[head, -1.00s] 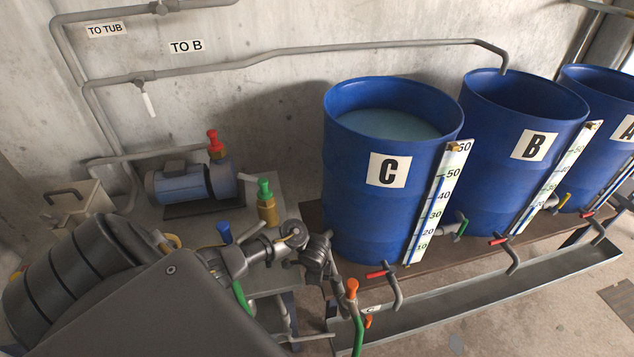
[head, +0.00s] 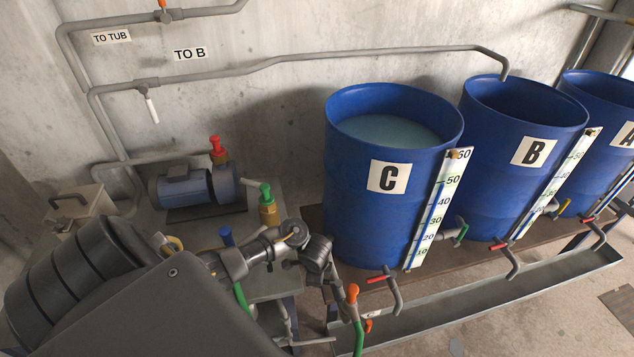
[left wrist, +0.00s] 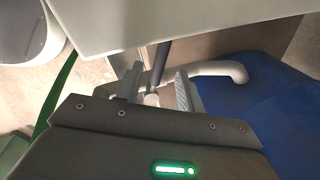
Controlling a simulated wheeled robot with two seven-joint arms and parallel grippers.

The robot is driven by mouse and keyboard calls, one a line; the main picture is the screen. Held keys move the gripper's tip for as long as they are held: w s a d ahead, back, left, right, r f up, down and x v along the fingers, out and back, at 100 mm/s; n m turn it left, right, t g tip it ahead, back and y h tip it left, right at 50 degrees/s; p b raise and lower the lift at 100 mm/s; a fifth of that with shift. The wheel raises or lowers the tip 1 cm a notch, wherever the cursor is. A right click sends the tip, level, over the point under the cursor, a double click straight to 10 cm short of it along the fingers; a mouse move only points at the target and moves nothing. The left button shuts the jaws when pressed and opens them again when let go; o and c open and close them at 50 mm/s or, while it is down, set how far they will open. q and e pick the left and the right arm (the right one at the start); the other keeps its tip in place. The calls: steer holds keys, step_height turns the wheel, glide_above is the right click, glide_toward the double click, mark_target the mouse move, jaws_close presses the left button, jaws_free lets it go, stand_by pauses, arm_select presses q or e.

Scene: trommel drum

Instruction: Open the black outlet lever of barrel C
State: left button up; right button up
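Barrel C (head: 350,200), blue and filled with pale liquid, stands in the middle of the head view. My left gripper (head: 325,272) is low beside its left side, with its fingertips hard to make out there. In the left wrist view the two fingers (left wrist: 160,88) are apart. A dark bar (left wrist: 162,62), probably the black outlet lever, shows between and beyond them. I cannot tell whether they touch it. A pale bent pipe (left wrist: 225,68) runs toward the blue barrel wall (left wrist: 285,110) on the right. In the head view the lever is not clearly visible. My right gripper is out of view.
A red-levered tap (head: 390,283) sits in front of barrel C, above a long metal trough (head: 470,305). Barrels B (head: 510,200) and A (head: 585,150) stand to the right. A pump (head: 185,187), an orange-topped fitting (head: 352,292) and a green hose (head: 358,338) are nearby.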

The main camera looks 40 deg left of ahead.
arm_select(q)
step_height(320, 180, up, 8)
steer(key=s+p, duration=0.1)
steer(key=p, duration=0.3)
steer(key=shift+s+d+f, duration=0.15)
steer(key=shift+d+f, duration=0.05)
steer(key=shift+d, duration=0.2)
